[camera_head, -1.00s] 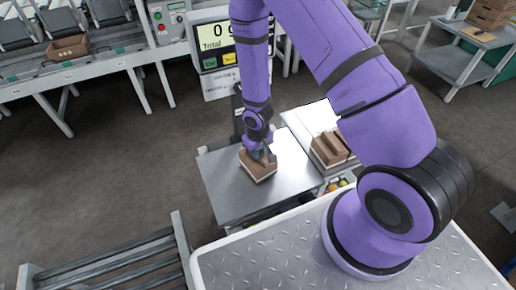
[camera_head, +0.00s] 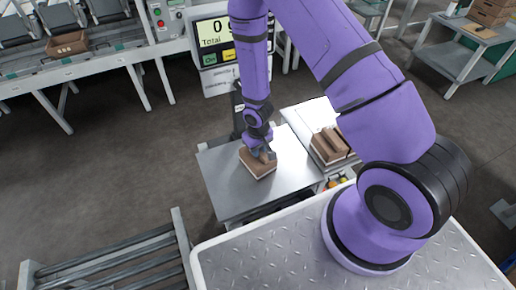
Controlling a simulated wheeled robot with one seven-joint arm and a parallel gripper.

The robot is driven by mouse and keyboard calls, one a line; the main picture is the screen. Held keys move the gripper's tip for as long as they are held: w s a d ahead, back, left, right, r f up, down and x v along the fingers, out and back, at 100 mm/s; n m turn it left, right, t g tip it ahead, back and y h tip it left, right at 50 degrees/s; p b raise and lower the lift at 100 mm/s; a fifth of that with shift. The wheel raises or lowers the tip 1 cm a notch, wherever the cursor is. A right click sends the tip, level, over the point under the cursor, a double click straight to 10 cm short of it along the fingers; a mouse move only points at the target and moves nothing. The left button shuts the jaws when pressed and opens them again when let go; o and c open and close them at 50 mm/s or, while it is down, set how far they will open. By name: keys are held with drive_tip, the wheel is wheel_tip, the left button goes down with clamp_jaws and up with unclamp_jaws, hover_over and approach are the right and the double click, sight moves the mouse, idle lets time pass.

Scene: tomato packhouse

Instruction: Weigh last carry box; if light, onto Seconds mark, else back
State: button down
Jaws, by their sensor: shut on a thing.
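A small brown carry box (camera_head: 262,168) with a pale lower edge is at the middle of the steel scale plate (camera_head: 225,193). My gripper (camera_head: 262,154) points down at the box's top and is shut on it. I cannot tell whether the box rests on the plate or hangs just above it. Several similar brown boxes (camera_head: 333,145) stand close together on a white surface right of the plate. No Seconds mark can be made out.
A roller conveyor (camera_head: 110,265) lies at the lower left. A grading line (camera_head: 80,65) with a brown crate (camera_head: 66,44) runs along the back left. A grey table (camera_head: 462,60) stands at the back right. The floor at left is clear.

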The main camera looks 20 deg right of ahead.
drive_tip(key=shift+f, duration=0.1)
drive_tip(key=c, duration=0.9)
unclamp_jaws()
drive_tip(key=c, duration=0.3)
drive_tip(key=shift+c, duration=0.2)
drive_tip(key=shift+r, duration=3.5)
